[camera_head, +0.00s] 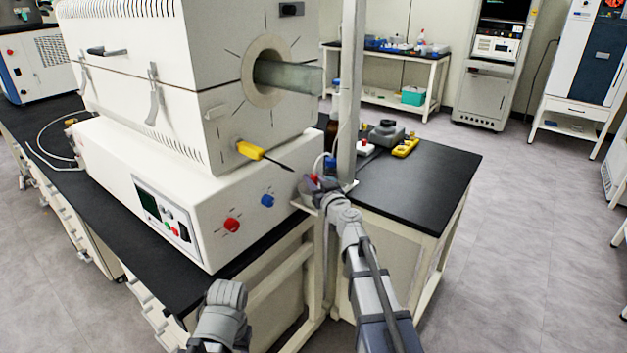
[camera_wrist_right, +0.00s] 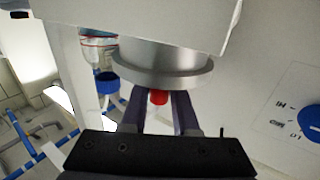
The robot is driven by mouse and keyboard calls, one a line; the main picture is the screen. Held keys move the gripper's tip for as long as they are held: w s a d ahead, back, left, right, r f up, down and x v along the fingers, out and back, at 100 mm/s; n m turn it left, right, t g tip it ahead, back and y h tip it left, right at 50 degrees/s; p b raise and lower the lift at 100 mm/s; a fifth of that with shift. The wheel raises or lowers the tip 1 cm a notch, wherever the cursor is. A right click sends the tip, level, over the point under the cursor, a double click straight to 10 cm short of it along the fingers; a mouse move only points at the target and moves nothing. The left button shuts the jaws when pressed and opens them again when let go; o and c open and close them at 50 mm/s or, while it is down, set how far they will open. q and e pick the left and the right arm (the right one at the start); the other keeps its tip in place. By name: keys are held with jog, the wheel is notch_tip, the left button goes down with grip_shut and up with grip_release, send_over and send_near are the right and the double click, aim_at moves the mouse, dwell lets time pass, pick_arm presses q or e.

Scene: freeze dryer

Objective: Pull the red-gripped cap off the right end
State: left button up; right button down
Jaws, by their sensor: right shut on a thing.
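In the right wrist view a round metal cap (camera_wrist_right: 160,66) with a wide flange shows just beyond my fingers. Its red grip (camera_wrist_right: 158,97) is between the two dark fingertips of my right gripper (camera_wrist_right: 158,108), which is shut on it. A white body hides the cap's upper part, and I cannot tell whether the cap is seated or free. In the head view my right gripper (camera_head: 317,187) is small, low beside the metal post and right of the white furnace. A grey-green tube (camera_head: 288,77) sticks out of the furnace's right face.
The white furnace (camera_head: 150,107) stands on a black bench. A yellow-handled tool (camera_head: 250,150) juts from its right face. The upright post (camera_head: 347,95) is close to my right gripper. A black-topped table (camera_head: 425,185) with small items stands to the right. Floor further right is clear.

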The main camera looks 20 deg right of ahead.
jog(key=shift+f+b, duration=0.3)
jog(key=shift+f, duration=0.05)
dwell(0.3)
jog(key=c, duration=0.6)
grip_release()
jog(key=shift+o, duration=0.4)
jog(key=o, duration=0.5)
jog(key=shift+a, duration=0.1)
jog(key=shift+s+r, duration=0.1)
jog(key=shift+s, duration=0.05)
